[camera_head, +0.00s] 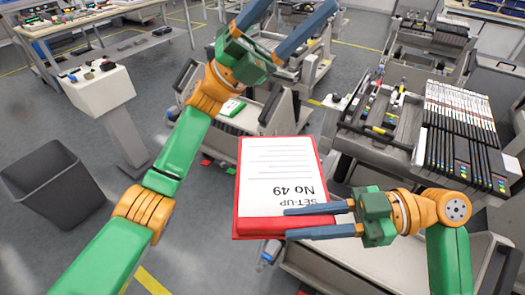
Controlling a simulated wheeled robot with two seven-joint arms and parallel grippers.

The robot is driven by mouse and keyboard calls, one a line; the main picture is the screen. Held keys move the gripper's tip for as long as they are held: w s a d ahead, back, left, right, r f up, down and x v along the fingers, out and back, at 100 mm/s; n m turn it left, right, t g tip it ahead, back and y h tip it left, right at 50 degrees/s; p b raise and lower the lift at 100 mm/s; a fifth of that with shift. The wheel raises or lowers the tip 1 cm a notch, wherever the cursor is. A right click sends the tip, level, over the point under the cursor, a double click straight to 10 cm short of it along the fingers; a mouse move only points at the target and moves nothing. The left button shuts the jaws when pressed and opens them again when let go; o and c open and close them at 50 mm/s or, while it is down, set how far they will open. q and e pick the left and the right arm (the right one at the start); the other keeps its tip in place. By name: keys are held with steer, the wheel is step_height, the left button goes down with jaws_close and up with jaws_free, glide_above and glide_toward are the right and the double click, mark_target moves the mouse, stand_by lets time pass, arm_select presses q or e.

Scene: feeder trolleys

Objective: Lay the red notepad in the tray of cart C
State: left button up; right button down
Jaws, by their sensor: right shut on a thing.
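The red notepad (270,170) has a white sheet with upside-down print reading "SET-UP No 49". It is held up in the middle of the view, its face towards the camera. My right gripper (288,223) is shut on its lower right part, one finger lying across the white sheet. My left gripper (300,5) is at the top centre, its blue fingers spread wide and empty, apart from the notepad. Several trolleys show, but no letter can be read, so I cannot tell which is cart C.
A grey trolley (372,150) at right carries a row of dark feeders (455,150) and a tray of small tools. Behind the notepad, another trolley (273,112) holds a green item (232,107). A dark bin (50,180) and a white stand (100,92) are at left.

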arm_select(q)
steer(key=s+d+m+g+y, duration=0.75)
steer(key=s+m+y, duration=0.25)
steer(key=s+m, duration=0.2)
arm_select(e)
steer(key=shift+d, duration=0.1)
steer(key=shift+s, duration=0.1)
arm_select(q)
steer(key=m+t+y, duration=0.4)
steer(key=t+y, duration=0.6)
steer(key=y, duration=0.7)
glide_above(262, 218)
step_height(262, 218, down, 12)
step_height(262, 218, down, 12)
steer(key=shift+r, duration=0.1)
